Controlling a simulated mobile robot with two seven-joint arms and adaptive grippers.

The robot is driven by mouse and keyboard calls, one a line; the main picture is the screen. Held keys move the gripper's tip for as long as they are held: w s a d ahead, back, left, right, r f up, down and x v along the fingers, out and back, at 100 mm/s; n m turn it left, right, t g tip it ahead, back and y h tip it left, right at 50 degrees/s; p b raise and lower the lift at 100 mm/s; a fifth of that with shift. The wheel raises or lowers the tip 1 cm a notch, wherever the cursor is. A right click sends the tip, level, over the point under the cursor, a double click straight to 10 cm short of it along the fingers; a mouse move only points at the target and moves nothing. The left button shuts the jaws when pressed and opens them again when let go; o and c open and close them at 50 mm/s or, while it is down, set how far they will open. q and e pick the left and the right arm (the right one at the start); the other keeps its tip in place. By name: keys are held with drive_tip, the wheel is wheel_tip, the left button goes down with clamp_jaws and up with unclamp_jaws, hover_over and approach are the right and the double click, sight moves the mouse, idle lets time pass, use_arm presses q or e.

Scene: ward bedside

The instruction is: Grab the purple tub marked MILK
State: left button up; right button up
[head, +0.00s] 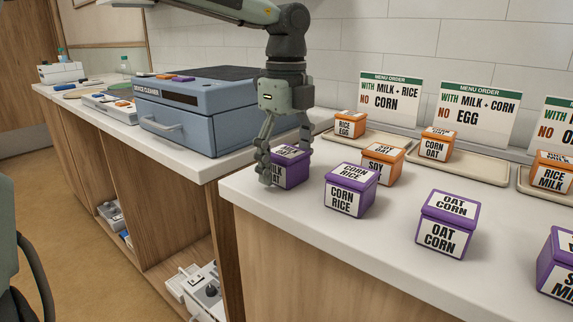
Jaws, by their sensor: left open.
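My left gripper (287,160) is open and points down at a purple tub (293,173) near the left end of the white counter. Its fingers are at the tub's sides, and one covers much of its front label, so I cannot read the full marking. Another purple tub (558,268), cut off by the right edge, has a front label that seems to start "SO" over "MI". Purple tubs marked CORN RICE (351,190) and OAT CORN (447,224) stand between them. My right gripper is not in view.
Orange tubs marked SOY (382,164), RICE EGG (350,124), CORN OAT (437,144) and RICE MILK (551,172) stand behind, most on beige trays (490,168). Menu cards (391,97) line the wall. A blue device (195,107) stands left of the gripper. The counter's front is clear.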

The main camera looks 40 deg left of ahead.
use_arm(q)
drive_tip(key=shift+c, duration=0.4)
drive_tip(key=c, duration=1.3)
drive_tip(key=shift+r, duration=0.15)
drive_tip(key=shift+c, duration=0.2)
